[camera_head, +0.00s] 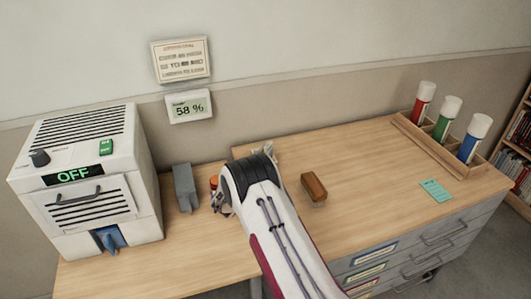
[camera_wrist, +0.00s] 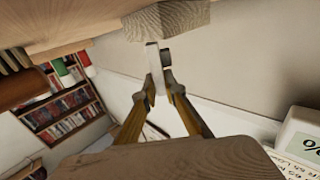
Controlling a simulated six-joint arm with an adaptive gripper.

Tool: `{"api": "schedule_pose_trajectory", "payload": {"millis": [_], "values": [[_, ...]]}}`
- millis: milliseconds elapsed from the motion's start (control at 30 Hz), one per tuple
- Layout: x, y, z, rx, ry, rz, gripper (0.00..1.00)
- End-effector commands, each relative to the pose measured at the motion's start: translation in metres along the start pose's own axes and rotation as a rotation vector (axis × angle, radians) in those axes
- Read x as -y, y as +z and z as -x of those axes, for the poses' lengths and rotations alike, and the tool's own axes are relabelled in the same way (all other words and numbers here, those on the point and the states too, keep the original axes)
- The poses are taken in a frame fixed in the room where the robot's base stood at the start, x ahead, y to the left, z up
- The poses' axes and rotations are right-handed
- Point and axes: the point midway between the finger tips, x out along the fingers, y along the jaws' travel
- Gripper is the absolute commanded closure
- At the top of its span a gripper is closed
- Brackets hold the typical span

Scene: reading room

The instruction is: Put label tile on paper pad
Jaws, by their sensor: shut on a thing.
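My gripper (camera_wrist: 157,88) is shut on a small pale, flat piece (camera_wrist: 152,62) in the wrist view. It appears to be the label tile, but its face cannot be made out. In the head view my gripper (camera_head: 221,203) is low over the left part of the wooden surface, partly hidden by my arm, and the held piece cannot be made out. A teal sheet with dark marks (camera_head: 437,190), which looks like the paper pad, lies flat on the right part of the desk, well apart from my gripper.
A grey block (camera_head: 185,187) stands left of my gripper, with a small orange-red object (camera_head: 213,183) close by. A white machine reading OFF (camera_head: 90,180) stands at far left. A brown block (camera_head: 314,188) and a rack (camera_head: 430,142) of capped tubes are right.

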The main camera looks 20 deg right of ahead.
Motion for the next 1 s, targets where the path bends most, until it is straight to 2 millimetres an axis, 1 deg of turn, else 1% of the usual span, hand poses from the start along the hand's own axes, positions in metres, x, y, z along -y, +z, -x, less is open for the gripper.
{"api": "schedule_pose_trajectory", "payload": {"millis": [433, 467, 500, 867, 1000], "values": [[0.0001, 0.0034, 0.0000, 0.000, 0.000, 0.000, 1.00], [0.0001, 0.0032, 0.0000, 0.000, 0.000, 0.000, 0.82], [0.0001, 0.0031, 0.0000, 0.000, 0.000, 0.000, 0.73], [0.0001, 0.0026, 0.0000, 0.000, 0.000, 0.000, 0.73], [0.0002, -0.0004, -0.0001, 0.000, 0.000, -0.001, 0.73]]}}
